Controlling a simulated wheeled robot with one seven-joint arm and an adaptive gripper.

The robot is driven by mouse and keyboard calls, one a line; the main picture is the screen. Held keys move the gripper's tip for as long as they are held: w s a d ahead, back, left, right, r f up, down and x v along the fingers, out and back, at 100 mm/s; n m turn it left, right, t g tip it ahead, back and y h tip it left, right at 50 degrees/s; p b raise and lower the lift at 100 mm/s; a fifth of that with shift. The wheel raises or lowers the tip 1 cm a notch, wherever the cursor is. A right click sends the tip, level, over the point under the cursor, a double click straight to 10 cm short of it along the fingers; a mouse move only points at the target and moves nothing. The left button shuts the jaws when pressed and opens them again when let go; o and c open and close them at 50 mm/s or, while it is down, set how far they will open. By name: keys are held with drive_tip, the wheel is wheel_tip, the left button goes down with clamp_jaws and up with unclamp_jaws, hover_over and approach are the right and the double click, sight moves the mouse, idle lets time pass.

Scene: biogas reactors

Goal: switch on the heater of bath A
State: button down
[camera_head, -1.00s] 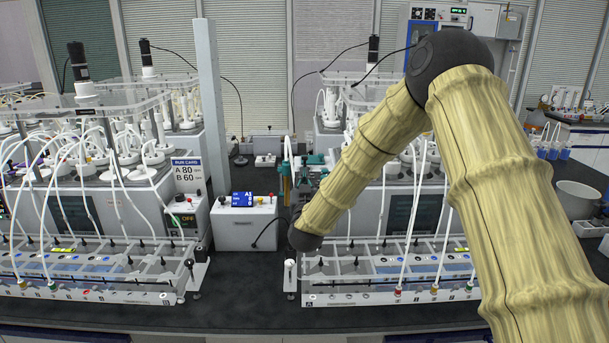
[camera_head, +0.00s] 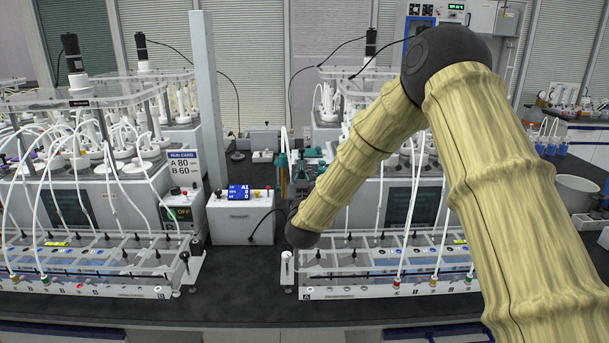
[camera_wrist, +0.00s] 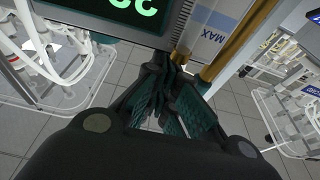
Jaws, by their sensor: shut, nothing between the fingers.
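The right-hand bath (camera_head: 330,293) bears an A label at its front left corner. My arm crosses in front of it and hides part of its controls; I cannot make out its heater switch. My gripper (camera_head: 307,165) is beyond my wrist, left of the right reactor. In the wrist view, my gripper (camera_wrist: 165,70) is shut and empty, its dark teal fingers together. Its tips are near a grey unit with a dark display (camera_wrist: 110,14) showing green characters, cut off by the frame's top edge. Contact cannot be told.
The left bath (camera_head: 120,291) is labelled B; a control box (camera_head: 184,211) showing OFF stands behind it, under a run card (camera_head: 182,166) reading A 80, B 60. A white box with a blue display (camera_head: 243,218) stands between the baths. Brass columns (camera_wrist: 230,50) stand near my fingers.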

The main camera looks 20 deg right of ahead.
drive_tip(key=r, duration=0.1)
drive_tip(key=r+p, duration=0.1)
drive_tip(key=r, duration=0.2)
drive_tip(key=shift+s+r, duration=0.15)
drive_tip(key=shift+s, duration=0.1)
drive_tip(key=f+b+v, duration=0.2)
drive_tip(key=b+v, duration=0.1)
drive_tip(key=v, duration=0.7)
drive_tip(key=shift+w+f, duration=0.2)
drive_tip(key=shift+w, duration=0.15)
drive_tip(key=shift+d, duration=0.1)
